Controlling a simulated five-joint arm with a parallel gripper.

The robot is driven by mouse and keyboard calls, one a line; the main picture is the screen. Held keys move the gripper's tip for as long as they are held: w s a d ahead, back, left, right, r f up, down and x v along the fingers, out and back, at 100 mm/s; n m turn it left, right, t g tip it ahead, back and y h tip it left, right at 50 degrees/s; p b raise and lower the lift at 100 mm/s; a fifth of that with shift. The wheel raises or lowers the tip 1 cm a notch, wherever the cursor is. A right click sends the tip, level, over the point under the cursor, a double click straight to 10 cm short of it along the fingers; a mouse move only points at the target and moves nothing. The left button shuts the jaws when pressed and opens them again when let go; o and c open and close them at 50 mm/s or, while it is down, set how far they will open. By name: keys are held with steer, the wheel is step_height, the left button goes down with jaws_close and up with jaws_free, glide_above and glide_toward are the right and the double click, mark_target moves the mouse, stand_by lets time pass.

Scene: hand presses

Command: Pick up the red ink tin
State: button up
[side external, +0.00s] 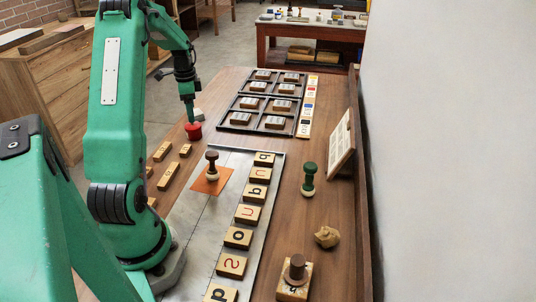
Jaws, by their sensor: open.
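The red ink tin (194,131) is a small round red tin on the wooden table, near its far left edge. My gripper (194,115) hangs at the end of the green arm, right over the tin in the picture. The jaws are open and point down. Grey jaw parts show just above the tin's top. I cannot tell whether they touch the tin or reach around it. The tin looks upright.
A grey tray with tiles (268,101) stands right of the tin. Wooden blocks (163,151) lie nearer on the left. A stamp (212,165) stands on an orange sheet on the metal plate (200,215). Lettered tiles (247,214) line the plate. A green stamp (309,180) stands right.

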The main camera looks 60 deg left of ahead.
mark_target(193, 124)
steer(key=shift+s+a+f, duration=0.2)
steer(key=shift+a, duration=0.05)
steer(key=shift+f, duration=1.3)
steer(key=shift+w+f, duration=0.2)
steer(key=shift+f, duration=2.4)
steer(key=c, duration=1.2)
steer(key=shift+a+r, duration=0.1)
steer(key=shift+r, duration=0.1)
